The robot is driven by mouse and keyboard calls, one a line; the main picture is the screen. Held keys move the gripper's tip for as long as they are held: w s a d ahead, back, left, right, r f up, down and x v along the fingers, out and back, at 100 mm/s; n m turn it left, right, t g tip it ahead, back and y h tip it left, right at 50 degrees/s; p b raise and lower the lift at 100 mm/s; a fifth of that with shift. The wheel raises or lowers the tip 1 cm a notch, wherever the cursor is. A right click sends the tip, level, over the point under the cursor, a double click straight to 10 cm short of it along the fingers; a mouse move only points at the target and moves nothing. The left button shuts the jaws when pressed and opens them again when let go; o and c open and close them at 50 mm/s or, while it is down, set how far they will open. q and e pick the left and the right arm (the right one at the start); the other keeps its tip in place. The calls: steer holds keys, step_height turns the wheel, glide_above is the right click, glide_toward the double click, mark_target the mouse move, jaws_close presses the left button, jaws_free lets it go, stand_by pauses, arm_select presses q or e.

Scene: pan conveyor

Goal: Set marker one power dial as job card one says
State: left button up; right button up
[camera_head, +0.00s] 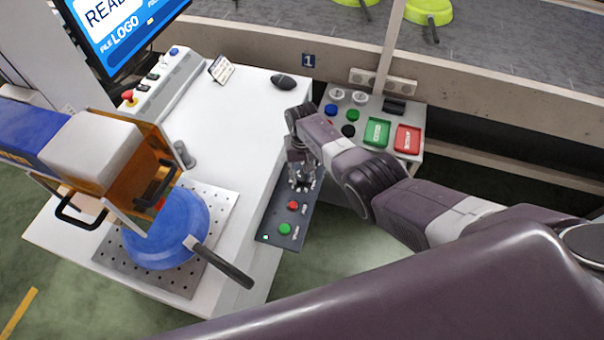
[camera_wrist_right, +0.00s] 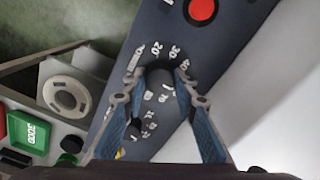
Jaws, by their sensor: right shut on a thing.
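My right gripper (camera_head: 303,182) reaches down over the far end of a dark control panel (camera_head: 270,236) on the side of the white table. In the right wrist view its two blue-padded fingers (camera_wrist_right: 158,98) are shut around a dark round dial knob (camera_wrist_right: 159,74). White numbers ring the knob; 20, 30 and 40 are readable, others are partly hidden by the fingers. I cannot tell where the dial points. A small card (camera_head: 222,68) stands on the table, its print too small to read. My left gripper is not in view.
Red (camera_head: 293,205) and green (camera_head: 285,229) buttons lie on the panel near the dial. A blue pan (camera_head: 165,228) sits under the marking machine (camera_head: 97,150). A button box (camera_head: 352,122) with green and red pads stands behind my right arm.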

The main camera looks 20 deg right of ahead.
mark_target(302, 177)
steer(key=shift+w+r+m, duration=0.1)
steer(key=shift+m, duration=1)
steer(key=o, duration=1.2)
steer(key=shift+c, duration=0.2)
step_height(302, 177, up, 12)
